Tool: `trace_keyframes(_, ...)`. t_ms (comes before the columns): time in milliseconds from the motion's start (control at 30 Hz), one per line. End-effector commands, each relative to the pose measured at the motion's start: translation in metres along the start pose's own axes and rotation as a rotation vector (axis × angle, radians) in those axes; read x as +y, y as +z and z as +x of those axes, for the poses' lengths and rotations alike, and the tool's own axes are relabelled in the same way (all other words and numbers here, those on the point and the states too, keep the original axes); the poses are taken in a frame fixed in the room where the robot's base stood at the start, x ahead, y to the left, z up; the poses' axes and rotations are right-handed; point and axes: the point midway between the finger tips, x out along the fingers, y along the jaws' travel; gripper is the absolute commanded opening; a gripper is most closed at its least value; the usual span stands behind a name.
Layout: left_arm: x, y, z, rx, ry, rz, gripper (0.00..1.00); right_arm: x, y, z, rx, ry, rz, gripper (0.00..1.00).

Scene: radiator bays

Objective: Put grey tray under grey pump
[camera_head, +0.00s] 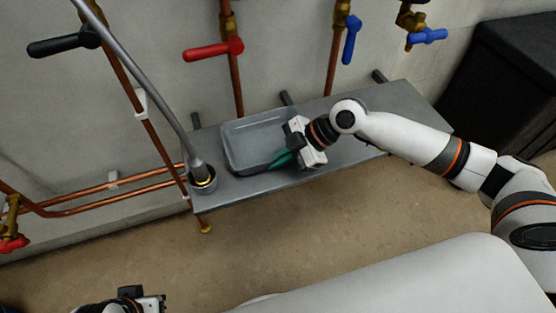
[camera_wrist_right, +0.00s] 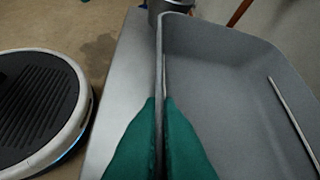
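The grey tray (camera_head: 235,159) lies on a grey shelf (camera_head: 380,108) against the wall, and its inside shows in the right wrist view (camera_wrist_right: 225,70). My right gripper (camera_head: 276,161) is at the tray's near right part. In the right wrist view its green fingers (camera_wrist_right: 160,115) are closed on both sides of the tray's wall. A grey cylindrical fitting (camera_head: 203,181) with a slanting grey tube stands at the shelf's left end, beside the tray; I cannot tell whether it is the grey pump. My left gripper (camera_head: 140,300) is partly in view at the bottom; its fingers are unclear.
Copper pipes (camera_head: 120,190) run along the wall at left. Valves with a black handle (camera_head: 55,46), a red handle (camera_head: 213,49) and blue handles (camera_head: 351,40) hang above the shelf. A black box (camera_head: 505,75) stands at right. The shelf right of my gripper is clear.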

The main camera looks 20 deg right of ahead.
Motion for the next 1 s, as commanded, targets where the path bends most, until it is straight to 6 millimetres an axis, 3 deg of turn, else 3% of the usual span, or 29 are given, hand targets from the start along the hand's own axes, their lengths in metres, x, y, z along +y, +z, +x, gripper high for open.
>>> trace_keyframes(33,0.0,0.0,0.0,0.0,0.0,0.0,0.0,0.0,0.0,0.0,0.0,0.0,0.0,0.0)
trace_keyframes(167,0.0,0.0,0.0,0.0,0.0,0.0,0.0,0.0,0.0,0.0,0.001,0.001,0.001,0.25)
trace_keyframes(567,0.0,0.001,-0.002,0.0,0.0,0.0,0.0,0.0,0.0,-0.009,0.002,0.001,0.001,0.25)
trace_keyframes(1000,0.0,0.005,-0.015,0.0,0.0,0.0,0.0,0.0,0.0,-0.095,0.003,0.001,0.002,0.25)
